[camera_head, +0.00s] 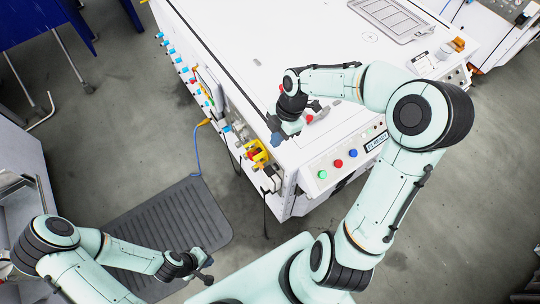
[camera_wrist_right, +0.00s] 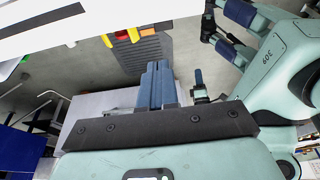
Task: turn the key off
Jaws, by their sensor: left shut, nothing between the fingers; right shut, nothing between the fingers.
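I cannot make out the key for certain in either view. The sloped front panel (camera_head: 330,160) of the white machine carries green, red and blue buttons and smaller controls too small to tell apart. My right gripper (camera_head: 277,136) is shut and empty at the machine's front left corner, left of the panel buttons. Its blue fingers are together in the right wrist view (camera_wrist_right: 155,85), with nothing between them. My left gripper (camera_head: 207,271) is shut and empty, low over the floor near the dark mat, well away from the machine.
A yellow and red fitting (camera_head: 257,152) sits on the machine's left side, with blue connectors (camera_head: 172,50) farther back. A blue cable (camera_head: 197,152) hangs to the floor. A ribbed dark mat (camera_head: 165,215) lies left of the machine. The white top (camera_head: 270,45) is mostly clear.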

